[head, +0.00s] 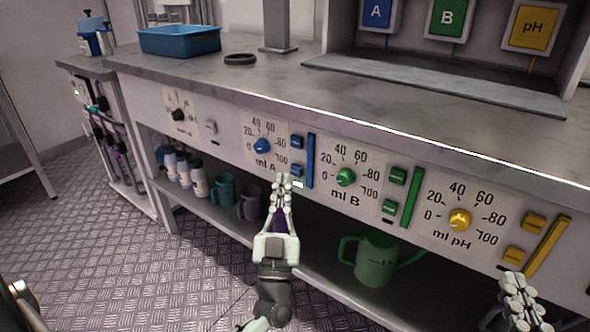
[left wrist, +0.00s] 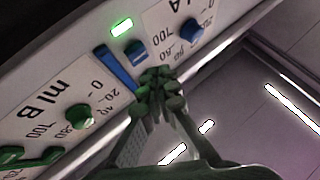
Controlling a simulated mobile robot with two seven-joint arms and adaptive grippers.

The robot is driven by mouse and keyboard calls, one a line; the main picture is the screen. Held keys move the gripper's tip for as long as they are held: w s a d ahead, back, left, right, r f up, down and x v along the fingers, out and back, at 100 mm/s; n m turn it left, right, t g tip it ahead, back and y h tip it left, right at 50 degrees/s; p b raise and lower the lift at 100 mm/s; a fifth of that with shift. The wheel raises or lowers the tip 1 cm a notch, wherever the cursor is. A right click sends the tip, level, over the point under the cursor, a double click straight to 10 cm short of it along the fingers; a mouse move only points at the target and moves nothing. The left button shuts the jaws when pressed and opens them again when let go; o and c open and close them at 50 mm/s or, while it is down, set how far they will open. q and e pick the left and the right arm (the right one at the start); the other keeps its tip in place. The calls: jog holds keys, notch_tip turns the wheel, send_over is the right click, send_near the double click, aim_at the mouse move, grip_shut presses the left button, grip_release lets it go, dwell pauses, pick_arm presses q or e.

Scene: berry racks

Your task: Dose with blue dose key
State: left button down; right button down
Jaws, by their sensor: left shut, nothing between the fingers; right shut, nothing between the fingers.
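The ml A panel has a blue dial (head: 262,146), an upper blue key (head: 298,142), a lower blue key (head: 297,170) and a tall blue bar (head: 310,160). Neither key has a readable label. My left gripper (head: 283,181) is shut and empty, its tips just below and left of the lower blue key in the head view. In the left wrist view, my left gripper (left wrist: 157,78) is close to the blue bar (left wrist: 117,68) and a blue key (left wrist: 136,50). I cannot tell whether it touches. My right gripper (head: 521,287) is shut and empty, below the yellow keys.
Green keys (head: 393,191) and yellow keys (head: 517,252) sit to the right on the same front. A small green light (left wrist: 122,27) glows near the blue keys. A green jug (head: 376,262) and several bottles (head: 183,171) stand on the shelf below. A blue tray (head: 180,41) is on the counter.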

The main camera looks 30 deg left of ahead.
pick_arm(q)
jog(key=s+p, duration=0.1)
jog(key=s, duration=0.3)
jog(key=shift+a, duration=0.15)
dwell(0.8)
